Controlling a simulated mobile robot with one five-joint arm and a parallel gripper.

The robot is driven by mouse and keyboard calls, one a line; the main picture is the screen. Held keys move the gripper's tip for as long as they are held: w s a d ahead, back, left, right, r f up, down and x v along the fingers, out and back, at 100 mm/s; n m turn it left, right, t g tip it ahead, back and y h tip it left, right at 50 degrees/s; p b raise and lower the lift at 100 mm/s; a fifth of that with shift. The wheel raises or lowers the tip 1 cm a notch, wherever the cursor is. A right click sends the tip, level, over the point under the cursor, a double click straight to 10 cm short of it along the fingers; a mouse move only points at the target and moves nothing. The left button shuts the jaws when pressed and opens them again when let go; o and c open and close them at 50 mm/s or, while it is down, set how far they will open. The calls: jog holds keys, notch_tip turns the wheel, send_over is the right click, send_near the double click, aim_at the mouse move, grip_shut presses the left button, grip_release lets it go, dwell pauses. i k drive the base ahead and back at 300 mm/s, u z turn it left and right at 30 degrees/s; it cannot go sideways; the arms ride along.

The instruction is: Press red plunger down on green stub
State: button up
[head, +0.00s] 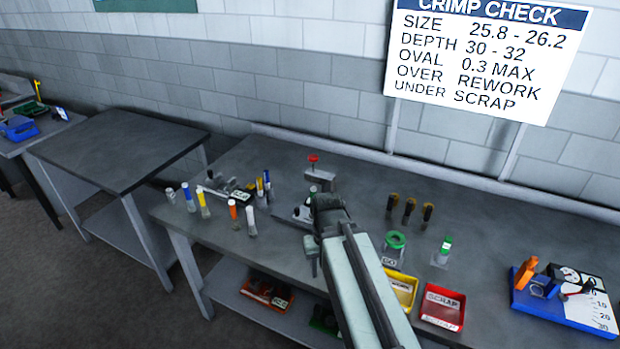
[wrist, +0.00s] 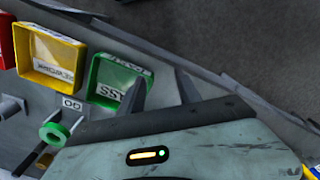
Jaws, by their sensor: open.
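The red plunger (head: 313,159) stands upright on top of a grey press (head: 319,180) at the back of the bench. It shows only in the head view, and nothing touches its knob. A green-topped stub (head: 446,244) stands on a small plate on the bench, right of my arm. I cannot tell whether another green stub sits in the press, as my arm hides part of that area. My gripper (wrist: 160,88) is open and empty, its two fingers apart in the wrist view. In the head view it is in front of the press, with the fingertips hidden.
A green ring gauge (head: 395,240) stands left of the stub. Yellow (head: 400,289) and red (head: 443,307) bins are at the front edge, with a green bin (wrist: 118,80) beside the yellow one. Coloured tubes (head: 203,203) stand left.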

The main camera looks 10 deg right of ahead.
aim_at(313, 158)
jog(key=u, duration=2.2)
jog(key=k, duration=0.7)
jog(key=z, duration=0.95)
jog(key=i, duration=1)
jog(key=u, duration=0.05)
